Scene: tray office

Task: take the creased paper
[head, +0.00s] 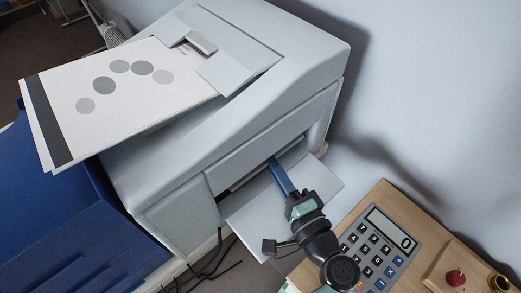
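A plain pale sheet or flap (252,212) sticks out of the low opening in the side of the grey printer (225,125). I cannot tell whether it is paper or part of the printer, and I see no crease on it. My gripper (275,164) reaches over it, with its blue fingers at the mouth of the opening. The fingertips are partly hidden there, and I cannot tell whether they hold anything. A white sheet with grey circles and a dark edge band (130,95) lies in the printer's top feeder. It looks flat.
A wooden desk (400,195) at the lower right bears a calculator (377,245), a red knob-like object (455,277) and a small brass-rimmed cup (499,284). Dark cables (208,268) hang below the printer. A blue piece (75,225) stands at left. A pale wall is close behind.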

